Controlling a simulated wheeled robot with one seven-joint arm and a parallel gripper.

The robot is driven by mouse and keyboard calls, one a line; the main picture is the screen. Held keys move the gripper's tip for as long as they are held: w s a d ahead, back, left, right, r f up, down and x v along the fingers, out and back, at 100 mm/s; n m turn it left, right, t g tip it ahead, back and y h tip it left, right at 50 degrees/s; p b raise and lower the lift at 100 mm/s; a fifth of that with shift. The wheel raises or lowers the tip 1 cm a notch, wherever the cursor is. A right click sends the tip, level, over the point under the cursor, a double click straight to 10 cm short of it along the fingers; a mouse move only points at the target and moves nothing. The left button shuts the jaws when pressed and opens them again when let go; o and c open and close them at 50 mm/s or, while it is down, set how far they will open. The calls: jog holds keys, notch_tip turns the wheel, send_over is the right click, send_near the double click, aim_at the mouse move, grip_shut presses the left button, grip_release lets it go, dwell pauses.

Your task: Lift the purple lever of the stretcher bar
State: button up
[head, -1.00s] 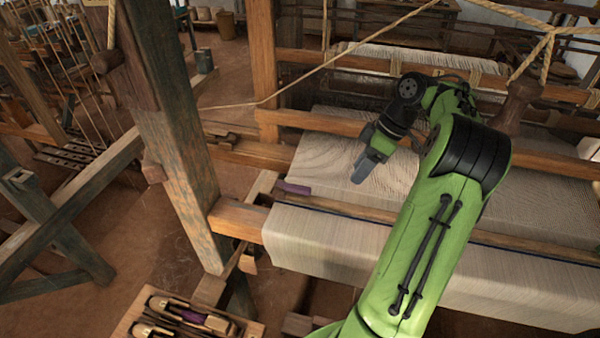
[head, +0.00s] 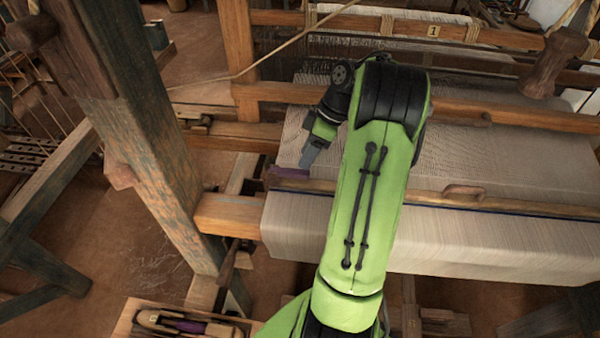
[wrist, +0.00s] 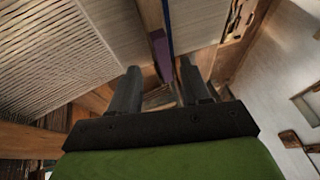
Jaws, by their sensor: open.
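The purple lever (head: 288,172) lies at the left end of the wooden stretcher bar (head: 430,198), which runs across the pale woven cloth. My gripper (head: 308,160) is just above and beside the lever's right part in the head view. In the wrist view the purple lever (wrist: 160,52) shows beyond and between the two dark fingers of my gripper (wrist: 158,85), which are apart with nothing held. I cannot tell whether a finger touches the lever. My green arm hides part of the bar and cloth in the head view.
A thick wooden post (head: 150,150) stands to the left of the cloth. A wooden tray (head: 185,322) with shuttles is at the lower left.

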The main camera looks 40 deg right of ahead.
aim_at(299, 171)
jog(key=x, duration=0.4)
jog(key=shift+s+a+f, duration=0.1)
jog(key=shift+s+f, duration=0.05)
jog(key=shift+s, duration=0.05)
jog(key=shift+w+f, duration=0.15)
jog(key=shift+c, duration=0.5)
grip_shut()
